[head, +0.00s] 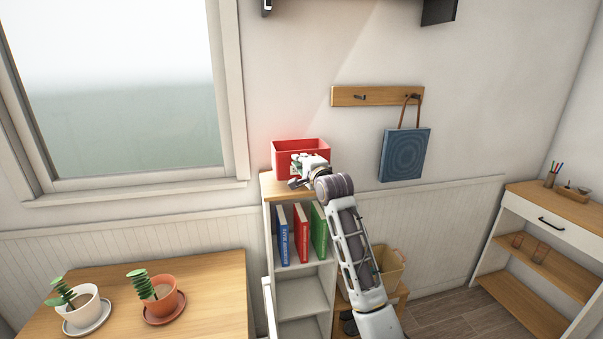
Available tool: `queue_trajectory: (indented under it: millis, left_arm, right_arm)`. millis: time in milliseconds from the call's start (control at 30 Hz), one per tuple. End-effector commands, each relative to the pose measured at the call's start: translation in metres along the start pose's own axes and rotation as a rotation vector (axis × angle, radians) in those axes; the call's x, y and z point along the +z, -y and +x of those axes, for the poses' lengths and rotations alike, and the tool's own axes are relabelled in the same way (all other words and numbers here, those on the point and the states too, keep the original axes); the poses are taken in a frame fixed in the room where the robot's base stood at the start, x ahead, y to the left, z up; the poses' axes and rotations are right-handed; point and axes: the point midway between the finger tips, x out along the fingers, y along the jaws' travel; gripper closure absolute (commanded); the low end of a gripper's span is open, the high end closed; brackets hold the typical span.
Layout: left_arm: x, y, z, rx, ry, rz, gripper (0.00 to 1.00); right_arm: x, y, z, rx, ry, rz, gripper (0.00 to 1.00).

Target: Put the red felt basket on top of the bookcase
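The red felt basket (289,150) is an open-topped red box. It is upright at the top of the bookcase (268,188), towards the back by the wall, and looks to rest on it. My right arm reaches in from the lower right, and its gripper (296,173) is at the basket's front side, covering part of its front and lower edge. Whether the fingers touch or grip the basket is too small to tell. My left gripper is not in view.
Blue, red and green books (301,233) stand on the bookcase's upper shelf. A wooden table (205,285) with two potted plants is at left. A peg rail (376,96) with a hanging blue bag (404,155) is at right. A tan basket (391,268) is partly behind my arm.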

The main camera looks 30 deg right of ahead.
Motion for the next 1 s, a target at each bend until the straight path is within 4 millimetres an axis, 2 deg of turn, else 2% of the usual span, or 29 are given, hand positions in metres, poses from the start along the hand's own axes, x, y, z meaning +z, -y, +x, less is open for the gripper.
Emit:
queue_trajectory:
  millis: [233,633,933,967,1000]
  left_arm:
    - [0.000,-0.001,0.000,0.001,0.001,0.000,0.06]
    - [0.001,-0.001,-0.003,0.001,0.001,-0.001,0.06]
    - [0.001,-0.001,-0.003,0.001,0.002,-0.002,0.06]
    - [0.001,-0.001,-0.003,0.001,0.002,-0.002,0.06]
    - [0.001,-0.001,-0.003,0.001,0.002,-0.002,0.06]
  right_arm:
    - [0.000,-0.001,0.000,-0.001,0.000,-0.001,1.00]
    - [-0.001,-0.034,0.001,-0.001,-0.001,-0.002,1.00]
    - [0.000,-0.038,0.001,0.000,0.000,0.000,1.00]
    - [0.000,-0.038,0.001,0.002,0.000,0.000,0.87]
    - [0.000,-0.038,0.001,0.002,0.000,0.000,0.82]
